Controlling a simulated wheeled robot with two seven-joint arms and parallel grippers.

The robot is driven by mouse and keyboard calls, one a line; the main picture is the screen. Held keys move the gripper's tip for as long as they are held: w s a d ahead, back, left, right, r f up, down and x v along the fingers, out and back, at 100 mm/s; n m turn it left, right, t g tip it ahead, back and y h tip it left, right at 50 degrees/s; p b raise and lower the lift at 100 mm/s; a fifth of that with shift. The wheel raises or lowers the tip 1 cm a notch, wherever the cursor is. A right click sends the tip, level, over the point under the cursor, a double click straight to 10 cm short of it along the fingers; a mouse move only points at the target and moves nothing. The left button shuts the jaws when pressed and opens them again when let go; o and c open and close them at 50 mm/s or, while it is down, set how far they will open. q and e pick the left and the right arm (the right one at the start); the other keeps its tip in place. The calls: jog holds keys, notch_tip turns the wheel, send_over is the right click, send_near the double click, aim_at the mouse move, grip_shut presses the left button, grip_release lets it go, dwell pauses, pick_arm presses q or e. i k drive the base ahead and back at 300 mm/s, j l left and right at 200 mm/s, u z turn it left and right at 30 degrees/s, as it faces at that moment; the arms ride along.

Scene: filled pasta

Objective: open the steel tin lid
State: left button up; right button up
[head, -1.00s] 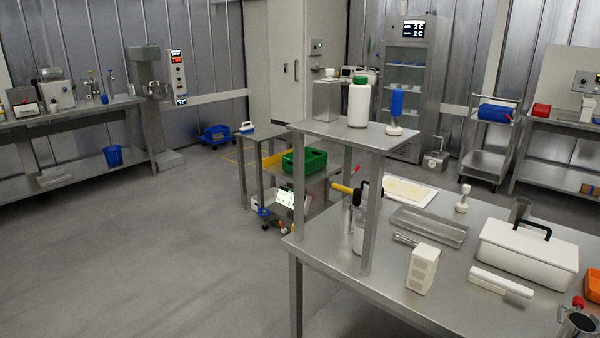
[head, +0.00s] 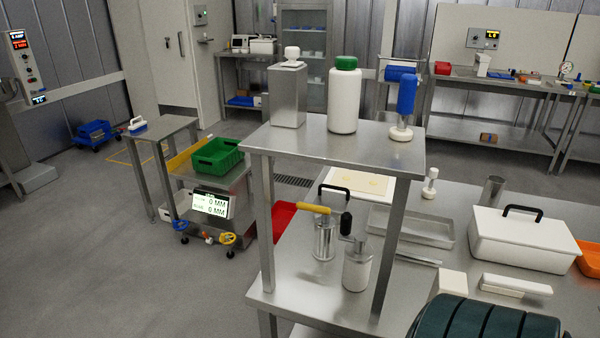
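The steel tin (head: 287,97) is a square, upright metal canister on the left part of the raised steel shelf (head: 383,155). Its top carries a white knob-like cap (head: 291,54), which sits on the tin. In the head view no gripper shows, so neither gripper is seen near the tin. A dark ribbed rounded part, which looks like one of my arm links, shows at the bottom right edge.
On the shelf, a white bottle with a green cap (head: 343,98) and a blue-handled stamp (head: 405,100) stand right of the tin. Below are metal canisters (head: 357,265), a tray (head: 412,226) and a white lidded box (head: 525,238). Floor at left is open.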

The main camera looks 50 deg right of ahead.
aim_at(339, 202)
jog(key=i+j+z, duration=0.45)
jog(key=i, duration=0.25)
jog(key=i+z, duration=0.2)
jog(key=z, duration=0.3)
jog(key=i+j+z, duration=0.15)
jog(key=z, duration=0.35)
jog(key=i+j+z, duration=0.15)
jog(key=z, duration=0.3)
jog(key=i+j+z, duration=0.1)
jog(key=z, duration=0.3)
jog(key=i+j+z, duration=0.1)
jog(key=z, duration=0.3)
jog(key=j+z, duration=0.4)
jog(key=i+j+z, duration=0.1)
jog(key=z, duration=0.3)
jog(key=i+j+z, duration=0.1)
jog(key=j+z, duration=0.3)
jog(key=j, duration=0.05)
